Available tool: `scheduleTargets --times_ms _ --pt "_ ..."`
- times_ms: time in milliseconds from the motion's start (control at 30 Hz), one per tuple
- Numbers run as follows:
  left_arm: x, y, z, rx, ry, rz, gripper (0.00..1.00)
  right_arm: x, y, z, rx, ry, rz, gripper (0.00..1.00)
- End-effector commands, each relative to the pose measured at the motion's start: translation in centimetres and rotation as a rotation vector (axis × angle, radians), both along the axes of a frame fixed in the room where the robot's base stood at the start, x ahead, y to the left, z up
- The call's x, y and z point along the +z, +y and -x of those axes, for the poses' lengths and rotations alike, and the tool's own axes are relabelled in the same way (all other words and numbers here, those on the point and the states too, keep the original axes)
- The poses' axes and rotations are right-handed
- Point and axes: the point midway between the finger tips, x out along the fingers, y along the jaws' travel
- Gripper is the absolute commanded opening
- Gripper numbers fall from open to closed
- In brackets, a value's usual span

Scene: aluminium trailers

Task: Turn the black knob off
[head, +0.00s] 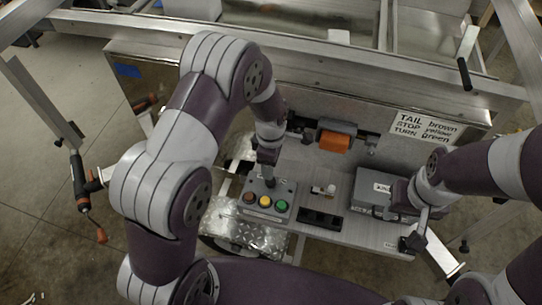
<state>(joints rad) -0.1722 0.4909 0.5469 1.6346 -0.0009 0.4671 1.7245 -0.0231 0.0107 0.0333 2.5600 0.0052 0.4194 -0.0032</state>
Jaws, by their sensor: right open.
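A grey control box (285,187) with red, yellow and green buttons (264,201) sits on the metal shelf of the trailer. My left gripper (269,178) points down onto the back part of this box, just behind the buttons. Its fingers are dark and small here, so I cannot tell whether they are open or shut. I cannot make out the black knob clearly; the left gripper covers that part of the box. My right gripper (412,241) is open at the shelf's right end, beside a grey case.
The grey case (372,187) stands on the shelf (335,178) at the right. A black block (320,219) and a small white-and-brass part (323,190) lie between it and the control box. An orange latch (334,141) is behind. Bubble wrap (245,232) is below left.

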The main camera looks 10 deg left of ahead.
Motion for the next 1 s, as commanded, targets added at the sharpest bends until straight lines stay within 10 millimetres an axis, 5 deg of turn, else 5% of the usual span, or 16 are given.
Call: scheduleTargets --times_ms 233,800,900,1000 --pt "3.6 -0.1 0.0 0.000 -0.001 0.000 0.61 -0.4 0.0 0.0 0.000 0.000 0.000 0.43" --pt "3.9 0.0 0.0 -0.017 0.000 0.000 0.61 -0.4 0.0 0.0 0.000 0.000 0.000 0.43" --pt "3.8 0.0 0.0 -0.201 -0.004 0.000 0.61 -0.4 0.0 0.0 0.000 0.000 0.000 0.43" --pt "3.6 0.5 2.8 -0.607 0.032 0.003 0.61 -0.3 0.0 0.0 0.000 0.000 0.000 0.43"
